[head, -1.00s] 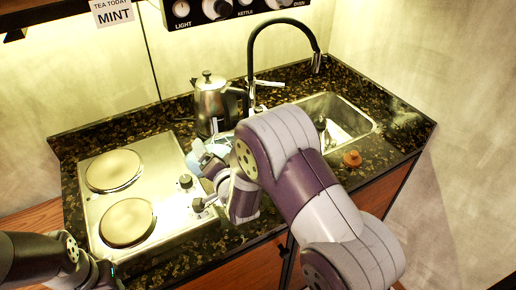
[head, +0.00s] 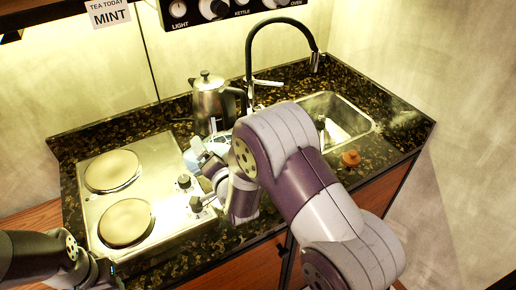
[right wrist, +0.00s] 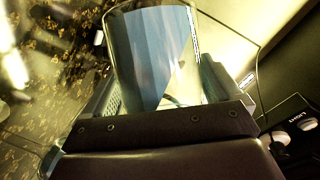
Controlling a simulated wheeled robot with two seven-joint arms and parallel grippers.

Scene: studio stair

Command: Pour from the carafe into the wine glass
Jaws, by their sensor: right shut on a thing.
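My right gripper (head: 205,158) is over the counter, between the hotplate and the sink. It is shut on a clear glass vessel, which I take to be the carafe (right wrist: 155,55); the vessel stands between the fingers in the right wrist view. In the head view only a pale bluish part of it shows beside the fingers, and my right arm hides much of this area. I cannot make out the wine glass with certainty. My left gripper (head: 106,273) is low at the left edge of the head view, its fingers too dark and small to read.
A steel kettle (head: 211,104) stands behind my right gripper. A two-plate hob (head: 150,172) is left of it. The sink (head: 345,112) with a tall black tap (head: 250,55) is to the right. A small orange-brown object (head: 351,158) lies before the sink.

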